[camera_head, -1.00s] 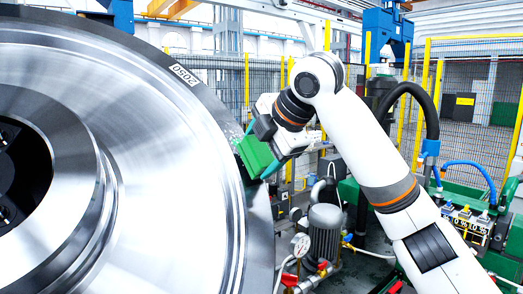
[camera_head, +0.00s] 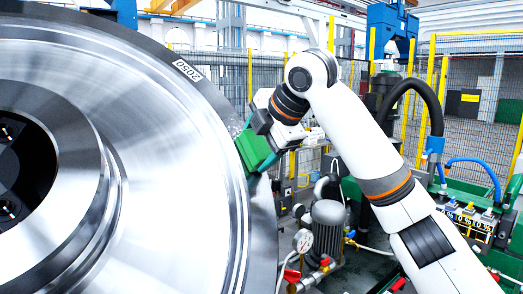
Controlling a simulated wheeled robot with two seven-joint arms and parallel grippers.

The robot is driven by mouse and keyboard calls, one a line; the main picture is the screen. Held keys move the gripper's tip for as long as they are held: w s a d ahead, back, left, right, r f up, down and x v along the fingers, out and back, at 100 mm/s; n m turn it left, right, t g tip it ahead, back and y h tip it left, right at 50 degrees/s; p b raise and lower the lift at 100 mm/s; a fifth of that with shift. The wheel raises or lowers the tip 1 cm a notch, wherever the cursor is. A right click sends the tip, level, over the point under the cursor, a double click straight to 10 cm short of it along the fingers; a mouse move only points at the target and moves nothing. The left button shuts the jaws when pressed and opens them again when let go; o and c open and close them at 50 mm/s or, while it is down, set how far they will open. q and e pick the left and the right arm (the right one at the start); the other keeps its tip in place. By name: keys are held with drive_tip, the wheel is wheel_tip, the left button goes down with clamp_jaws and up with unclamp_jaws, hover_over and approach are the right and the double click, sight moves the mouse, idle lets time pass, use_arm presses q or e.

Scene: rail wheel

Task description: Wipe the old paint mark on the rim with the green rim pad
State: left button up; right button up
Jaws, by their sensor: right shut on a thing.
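The big steel rail wheel (camera_head: 165,150) fills the left of the head view, with its dark hub at the far left. Its outer rim (camera_head: 262,222) runs down past the middle of the picture. My right gripper (camera_head: 268,150) is shut on the green rim pad (camera_head: 252,150). The pad is at the right edge of the rim and appears to be against it; exact contact cannot be told. My left gripper is out of view.
A white label (camera_head: 188,70) sits on the wheel's upper rim. Below my right arm stand a grey motor (camera_head: 328,228) and a pressure gauge (camera_head: 303,240) with hoses. Green machinery with blue hoses (camera_head: 475,165) is at the right. Yellow-posted fencing (camera_head: 427,90) stands behind.

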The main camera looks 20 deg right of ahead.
sight(250, 130)
drive_tip(key=shift+w+a+r, duration=0.25)
drive_tip(key=shift+w+r, duration=0.4)
drive_tip(key=shift+r, duration=0.05)
drive_tip(key=shift+w+a+r, duration=0.25)
drive_tip(key=shift+w+r, duration=0.35)
drive_tip(key=shift+r, duration=0.1)
drive_tip(key=shift+w+a+r, duration=0.35)
drive_tip(key=shift+w+r, duration=0.2)
drive_tip(key=shift+w, duration=0.1)
drive_tip(key=shift+s+d+f+b, duration=0.15)
drive_tip(key=shift+s+f+b, duration=0.15)
drive_tip(key=shift+f+b, duration=0.2)
drive_tip(key=shift+s+d+f+b, duration=0.15)
drive_tip(key=shift+s+f+b, duration=0.1)
drive_tip(key=shift+f+b, duration=0.25)
drive_tip(key=shift+s+d+f+b, duration=0.25)
drive_tip(key=shift+s+f+b, duration=0.1)
drive_tip(key=shift+s+b, duration=0.25)
drive_tip(key=shift+s+d+f+b, duration=0.1)
drive_tip(key=shift+s+f+b, duration=0.35)
drive_tip(key=shift+f+b, duration=0.15)
drive_tip(key=shift+s+d+f+b, duration=0.3)
drive_tip(key=shift+s+f+b, duration=0.35)
drive_tip(key=shift+s+b, duration=0.05)
drive_tip(key=shift+r, duration=0.1)
